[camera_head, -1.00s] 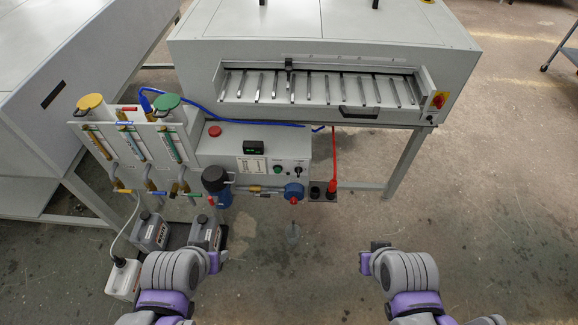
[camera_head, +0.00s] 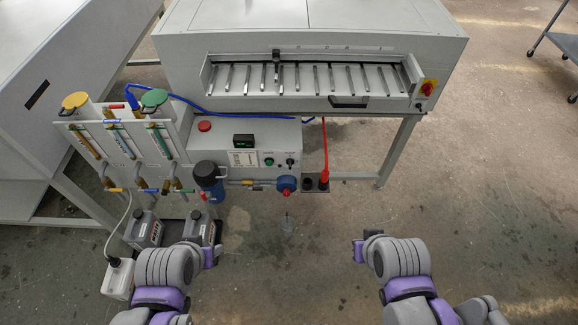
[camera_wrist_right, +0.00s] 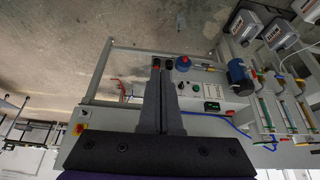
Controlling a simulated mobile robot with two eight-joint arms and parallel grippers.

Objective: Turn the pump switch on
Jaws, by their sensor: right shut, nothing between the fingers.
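The grey control box (camera_head: 232,142) carries a small black rotary switch (camera_head: 290,162), with a green button (camera_head: 269,162) to its left. I cannot read the labels, so I cannot tell for sure which is the pump switch. In the right wrist view, upside down, the black switch (camera_wrist_right: 181,86) and green button (camera_wrist_right: 196,87) show beside my right gripper (camera_wrist_right: 163,62). Its dark fingers are shut and empty. In the head view my right gripper (camera_head: 363,247) is low, right of the box and apart from it. My left gripper (camera_head: 212,250) is low left, its fingers not clearly visible.
A red mushroom button (camera_head: 204,126) and a dark display (camera_head: 243,140) are on the box. A blue filter (camera_head: 208,180) and blue pump fitting (camera_head: 286,185) sit in front. A red cable (camera_head: 325,150) hangs to the right.

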